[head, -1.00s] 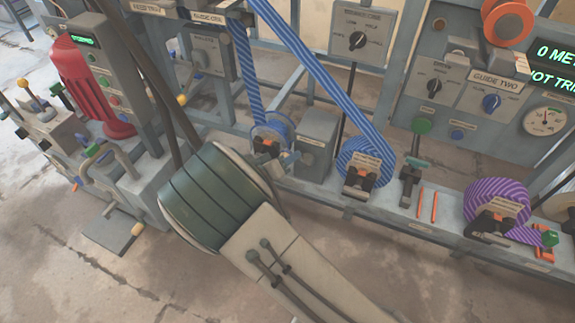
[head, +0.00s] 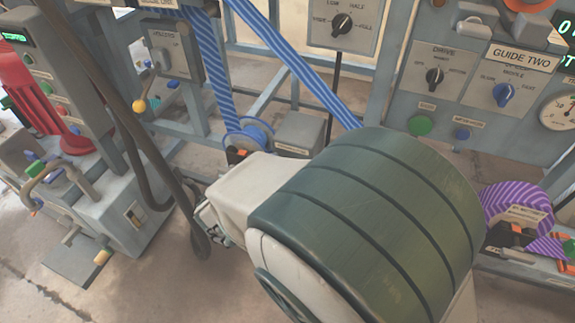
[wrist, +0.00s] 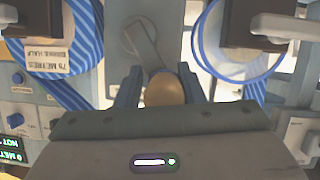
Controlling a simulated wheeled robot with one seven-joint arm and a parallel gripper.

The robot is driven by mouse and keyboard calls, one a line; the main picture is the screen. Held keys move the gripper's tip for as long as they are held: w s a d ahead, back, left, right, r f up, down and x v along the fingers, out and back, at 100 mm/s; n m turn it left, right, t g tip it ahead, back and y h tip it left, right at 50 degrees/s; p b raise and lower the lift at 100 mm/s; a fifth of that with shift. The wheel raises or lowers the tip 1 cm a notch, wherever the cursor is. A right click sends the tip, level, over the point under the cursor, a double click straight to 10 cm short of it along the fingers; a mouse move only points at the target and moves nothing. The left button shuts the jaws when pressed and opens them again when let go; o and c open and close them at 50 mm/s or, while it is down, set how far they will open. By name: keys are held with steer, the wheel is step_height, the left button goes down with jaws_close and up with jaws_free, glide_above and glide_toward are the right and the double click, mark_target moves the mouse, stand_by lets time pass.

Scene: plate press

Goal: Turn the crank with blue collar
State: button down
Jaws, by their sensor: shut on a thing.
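In the wrist view, my gripper (wrist: 159,72) is shut on a rounded tan knob (wrist: 163,91). The knob sits at the end of a flat grey crank arm (wrist: 146,52), which runs up to a grey round hub. No blue collar shows on this crank; the body of my gripper may cover it. In the head view, the gripper and this crank are hidden behind my arm. The grey box (head: 300,133) between the blue-ribbon spools shows partly there.
A blue-striped spool (wrist: 240,45) and a labelled blue roll (wrist: 62,45) flank the crank closely. In the head view, another bent crank (head: 62,168) with green and blue parts stands at left. A purple roll (head: 515,203) and control panel (head: 455,85) are at right.

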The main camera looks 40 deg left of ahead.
steer(key=shift+s+a+f, duration=0.15)
steer(key=shift+s+a, duration=0.05)
steer(key=shift+s, duration=0.05)
steer(key=c, duration=1.1)
jaws_free()
steer(key=shift+a, duration=0.1)
steer(key=shift+w, duration=0.15)
steer(key=p+v, duration=0.4)
steer(key=v, duration=1)
steer(key=shift+d, duration=0.2)
